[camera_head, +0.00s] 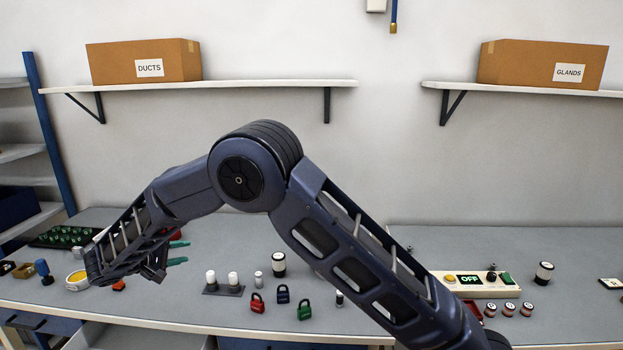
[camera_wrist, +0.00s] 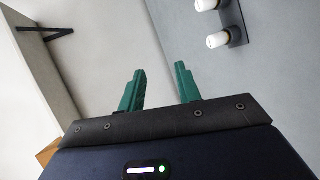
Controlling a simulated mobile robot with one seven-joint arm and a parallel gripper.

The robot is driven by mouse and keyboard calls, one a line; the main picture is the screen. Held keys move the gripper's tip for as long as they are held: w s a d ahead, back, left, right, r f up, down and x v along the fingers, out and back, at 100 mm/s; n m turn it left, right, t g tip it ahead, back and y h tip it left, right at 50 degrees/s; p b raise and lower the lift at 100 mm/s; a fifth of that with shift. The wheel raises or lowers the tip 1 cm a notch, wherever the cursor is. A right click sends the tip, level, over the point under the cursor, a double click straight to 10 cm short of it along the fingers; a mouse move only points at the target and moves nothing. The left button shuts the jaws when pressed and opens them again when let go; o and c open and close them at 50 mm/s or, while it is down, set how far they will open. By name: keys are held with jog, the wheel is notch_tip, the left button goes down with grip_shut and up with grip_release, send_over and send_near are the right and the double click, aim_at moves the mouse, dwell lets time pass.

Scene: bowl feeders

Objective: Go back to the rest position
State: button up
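My gripper (camera_head: 179,252) is at the left of the head view, held above the grey workbench (camera_head: 350,238). Its two green fingers point to the right in that view. In the wrist view my gripper (camera_wrist: 160,88) shows both green fingers spread apart, with nothing between them. Beyond the fingers there is pale wall and part of the bench. Two white cylinders on a dark base (camera_head: 223,290) stand on the bench to the right of my gripper; they also show in the wrist view.
Red, blue and green padlocks (camera_head: 304,310) sit near the front middle. A control box marked OFF (camera_head: 447,289) lies at the right. A yellow-topped round item (camera_head: 77,279) is at the left. Shelves above hold the DUCTS box (camera_head: 110,65) and GLANDS box (camera_head: 520,66).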

jog(key=w+d+r+m+g, duration=0.1)
jog(key=w+d+r, duration=0.25)
jog(key=d, duration=0.25)
jog(key=w+d+r+m+g+h, duration=0.1)
jog(key=w+d+r+g, duration=0.1)
jog(key=w+d, duration=0.3)
jog(key=w+d+r+m+g, duration=0.1)
jog(key=w+d+r, duration=0.2)
jog(key=d, duration=0.4)
jog(key=w+d+r+m+g+y, duration=0.1)
jog(key=d+r+m+g, duration=0.2)
jog(key=d, duration=1.3)
jog(key=d+r+m+g+y, duration=0.15)
jog(key=d+r, duration=0.45)
jog(key=d, duration=0.9)
jog(key=s+d+f+m+y, duration=0.2)
jog(key=s+d+m+y, duration=0.2)
jog(key=s+d, duration=1.6)
jog(key=shift+d+m+t+y, duration=0.4)
jog(key=shift+d+m, duration=0.25)
jog(key=shift+d, duration=0.2)
